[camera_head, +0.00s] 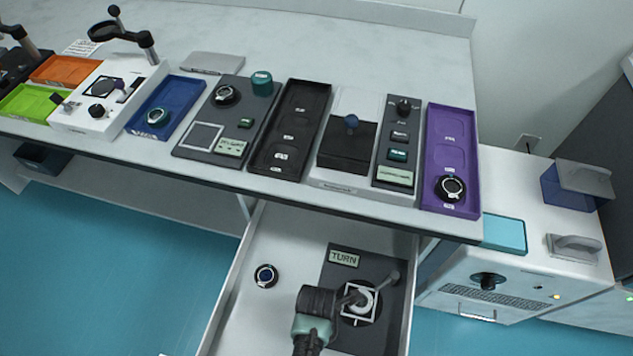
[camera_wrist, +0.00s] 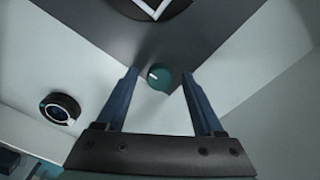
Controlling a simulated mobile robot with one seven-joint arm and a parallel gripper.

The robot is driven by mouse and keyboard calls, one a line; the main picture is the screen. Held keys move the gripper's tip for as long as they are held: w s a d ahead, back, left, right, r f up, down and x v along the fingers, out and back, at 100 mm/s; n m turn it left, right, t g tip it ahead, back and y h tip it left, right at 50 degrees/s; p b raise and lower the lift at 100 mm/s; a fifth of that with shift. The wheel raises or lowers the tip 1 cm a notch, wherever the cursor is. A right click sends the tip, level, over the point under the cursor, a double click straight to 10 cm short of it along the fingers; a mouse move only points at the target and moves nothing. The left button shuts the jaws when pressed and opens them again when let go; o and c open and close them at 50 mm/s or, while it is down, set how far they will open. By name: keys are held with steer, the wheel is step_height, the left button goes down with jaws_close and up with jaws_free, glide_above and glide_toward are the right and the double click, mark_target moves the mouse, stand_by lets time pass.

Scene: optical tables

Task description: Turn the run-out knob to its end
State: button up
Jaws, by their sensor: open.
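A round teal knob (camera_wrist: 161,79) with a short white mark sits near the corner of a dark panel (camera_wrist: 95,28) in the wrist view. My gripper (camera_wrist: 160,74) is open, its two blue-grey fingers on either side of the knob in the picture; I cannot tell whether they touch it. In the head view the dark panel (camera_head: 345,246) lies in the open drawer and bears a TURN label (camera_head: 344,259) and a white square outline around a round pale part (camera_head: 362,299). My arm reaches over the panel there, and I cannot make out the teal knob.
A round black dial (camera_head: 265,275) lies left of the panel in the drawer (camera_head: 285,226); it also shows in the wrist view (camera_wrist: 60,108). The table above the drawer holds several trays and control boxes. A white machine (camera_head: 530,265) stands at the right.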

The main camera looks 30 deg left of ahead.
jaws_close()
stand_by(0.4)
